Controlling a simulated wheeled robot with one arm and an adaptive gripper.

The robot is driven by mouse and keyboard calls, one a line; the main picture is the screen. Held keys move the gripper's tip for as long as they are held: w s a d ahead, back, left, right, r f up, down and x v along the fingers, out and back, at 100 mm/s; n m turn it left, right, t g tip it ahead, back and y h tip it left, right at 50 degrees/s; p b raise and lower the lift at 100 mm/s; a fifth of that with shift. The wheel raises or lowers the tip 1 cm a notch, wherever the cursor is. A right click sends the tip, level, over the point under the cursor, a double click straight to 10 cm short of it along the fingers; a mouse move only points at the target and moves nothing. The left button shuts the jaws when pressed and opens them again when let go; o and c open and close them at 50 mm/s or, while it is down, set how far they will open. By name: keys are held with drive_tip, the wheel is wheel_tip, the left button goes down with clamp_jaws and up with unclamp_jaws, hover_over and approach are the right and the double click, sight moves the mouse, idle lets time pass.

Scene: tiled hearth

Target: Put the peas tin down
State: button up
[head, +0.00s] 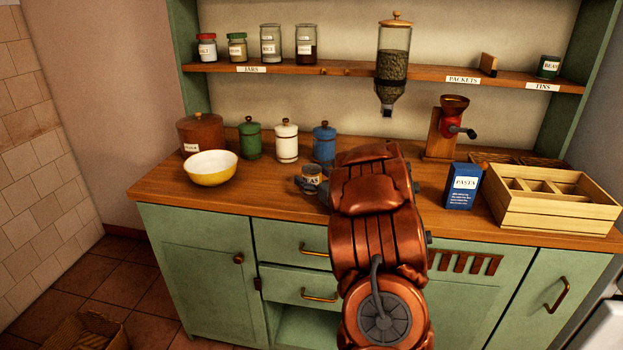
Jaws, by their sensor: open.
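My copper-coloured arm hides the other side of the gripper. Whether a finger touches the tin cannot be told.
A yellow bowl (211,168) stands to the left, with green (250,139), white (287,142) and blue (324,143) canisters behind. A blue pasta packet (462,187) and a wooden divided crate (550,213) stand right. Counter between bowl and tin is clear.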

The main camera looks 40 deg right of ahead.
drive_tip(key=shift+w, duration=0.2)
drive_tip(key=shift+c, duration=0.2)
drive_tip(key=c, duration=1.6)
drive_tip(key=shift+o, duration=0.2)
drive_tip(key=shift+r, duration=0.15)
